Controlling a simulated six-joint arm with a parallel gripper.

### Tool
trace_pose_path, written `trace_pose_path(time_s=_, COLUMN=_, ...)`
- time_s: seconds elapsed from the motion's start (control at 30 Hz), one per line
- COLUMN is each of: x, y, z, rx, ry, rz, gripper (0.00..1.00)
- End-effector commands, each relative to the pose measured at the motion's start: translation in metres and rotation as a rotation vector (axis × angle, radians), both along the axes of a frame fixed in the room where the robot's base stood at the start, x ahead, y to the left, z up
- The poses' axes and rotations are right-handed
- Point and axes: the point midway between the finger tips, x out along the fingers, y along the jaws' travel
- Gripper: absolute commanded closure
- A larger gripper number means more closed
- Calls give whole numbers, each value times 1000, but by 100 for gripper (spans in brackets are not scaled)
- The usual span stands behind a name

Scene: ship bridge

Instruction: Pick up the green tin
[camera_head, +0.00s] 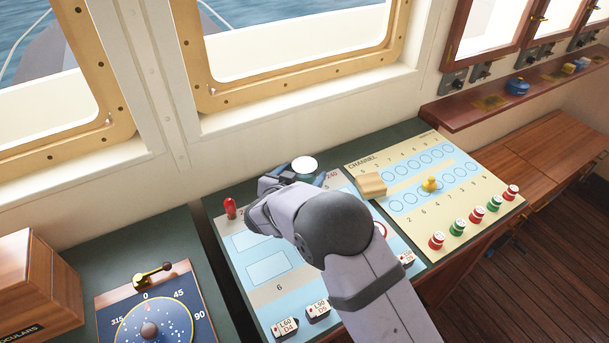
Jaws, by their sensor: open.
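A round tin with a white top (304,165) stands near the back edge of the pale blue chart. Only a little of its dark greenish side shows below the top, so its colour is hard to tell. My gripper (294,176) is at the tin, its dark jaws open at the left and front of it. The fingertips are partly hidden, and I cannot tell whether they touch the tin. My arm covers the middle of the chart and part of the gripper.
A red peg-like piece (230,208) stands left of my gripper. A wooden block (371,186) lies right, with a yellow piece (430,184) on the channel board (470,187). Several red and green pieces (457,228) line its front edge. White labelled blocks (318,310) stand in front.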

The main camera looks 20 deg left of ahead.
Motion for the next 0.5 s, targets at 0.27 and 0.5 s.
trace_pose_path(time_s=0.27, x=27, y=-6, z=-10, rx=-1, ry=2, rz=-3, gripper=26)
trace_pose_path(time_s=0.5, x=44, y=-6, z=-19, rx=-1, ry=1, rz=0, gripper=26)
